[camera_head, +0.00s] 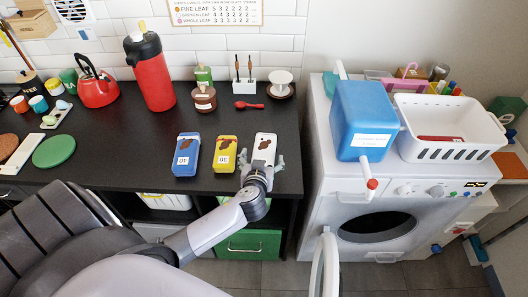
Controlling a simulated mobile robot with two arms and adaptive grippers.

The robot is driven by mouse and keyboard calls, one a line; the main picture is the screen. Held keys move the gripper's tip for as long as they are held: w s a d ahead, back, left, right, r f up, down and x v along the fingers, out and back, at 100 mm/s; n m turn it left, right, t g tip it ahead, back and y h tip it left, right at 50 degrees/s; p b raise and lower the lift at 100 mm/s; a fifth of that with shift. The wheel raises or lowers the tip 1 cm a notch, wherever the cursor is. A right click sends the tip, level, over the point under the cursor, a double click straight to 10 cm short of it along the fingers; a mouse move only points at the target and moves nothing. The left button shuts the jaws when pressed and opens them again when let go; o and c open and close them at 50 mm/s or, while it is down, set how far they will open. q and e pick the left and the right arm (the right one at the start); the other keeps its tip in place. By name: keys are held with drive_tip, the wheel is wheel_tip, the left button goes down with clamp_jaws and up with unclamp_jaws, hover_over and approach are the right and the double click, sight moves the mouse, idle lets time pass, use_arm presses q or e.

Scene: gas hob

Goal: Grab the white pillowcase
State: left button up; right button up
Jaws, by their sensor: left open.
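No cloth pillowcase shows; the white item at my gripper is a small white pack (264,144) with a dark brown print. It lies on the dark counter at the right end of a row of three packs. My left gripper (262,162) is open at the pack's near end, with its fingers spread to either side. I cannot tell whether they touch it. The gripper hides the pack's near end. My right gripper is out of view.
A yellow pack (225,154) lies close on the left, with a blue pack (186,154) beyond it. A washing machine (330,190) with a blue container (364,118) and white basket (450,120) stands right.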

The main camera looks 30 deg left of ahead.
sight(264, 154)
use_arm(q)
drive_tip(key=shift+x, duration=1.35)
drive_tip(key=c, duration=1.4)
